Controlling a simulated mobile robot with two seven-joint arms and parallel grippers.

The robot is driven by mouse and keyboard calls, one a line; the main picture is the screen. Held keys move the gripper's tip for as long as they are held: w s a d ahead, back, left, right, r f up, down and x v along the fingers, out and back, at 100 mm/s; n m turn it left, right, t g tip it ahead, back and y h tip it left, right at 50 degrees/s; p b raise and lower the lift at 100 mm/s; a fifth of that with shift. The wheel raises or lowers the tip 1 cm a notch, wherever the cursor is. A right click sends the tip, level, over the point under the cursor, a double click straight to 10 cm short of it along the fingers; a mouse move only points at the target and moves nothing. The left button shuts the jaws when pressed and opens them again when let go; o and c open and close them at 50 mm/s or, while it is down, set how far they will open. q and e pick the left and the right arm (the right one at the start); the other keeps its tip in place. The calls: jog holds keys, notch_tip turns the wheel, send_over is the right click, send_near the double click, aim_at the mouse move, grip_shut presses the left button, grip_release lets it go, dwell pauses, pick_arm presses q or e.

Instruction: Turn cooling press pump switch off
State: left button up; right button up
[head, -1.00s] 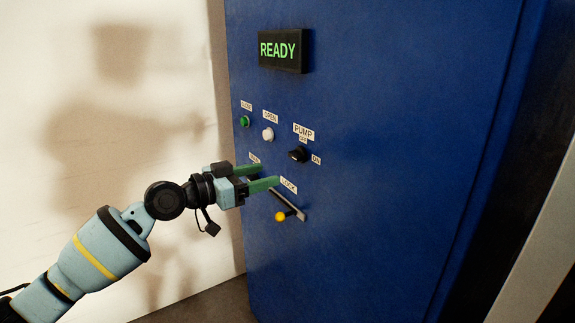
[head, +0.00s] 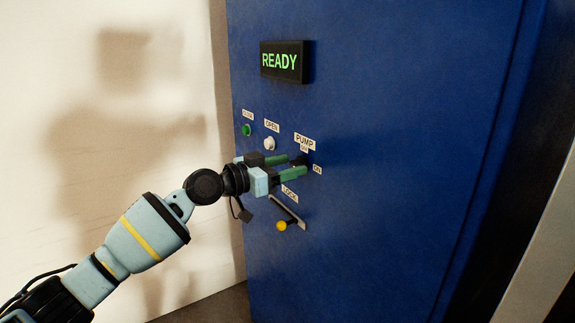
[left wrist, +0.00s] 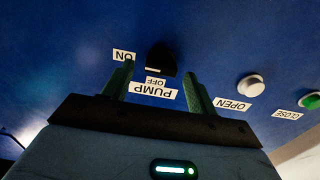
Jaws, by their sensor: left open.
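The black pump switch knob (head: 299,161) is on the blue panel (head: 400,130), under the PUMP label (head: 305,141). An OFF label (left wrist: 155,82) and an ON label (head: 317,169) sit beside it. My left gripper (head: 303,166) is open, its green fingers reaching toward the knob and partly hiding it in the head view. In the left wrist view, which shows the labels upside down, the knob (left wrist: 161,59) appears between and beyond the fingertips. I cannot tell contact or which label the knob points at. My right gripper is not in view.
A green CLOSE button (head: 246,129) and a white OPEN button (head: 269,144) are left of the switch. A LOCK lever with a yellow ball (head: 282,226) is just below the gripper. A display (head: 285,62) reads READY. A pale wall (head: 90,140) stands at left.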

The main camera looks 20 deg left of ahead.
pick_arm(q)
jog(key=shift+w+d, duration=0.15)
jog(key=shift+w, duration=0.05)
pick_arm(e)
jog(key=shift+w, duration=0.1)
pick_arm(q)
jog(key=c, duration=1)
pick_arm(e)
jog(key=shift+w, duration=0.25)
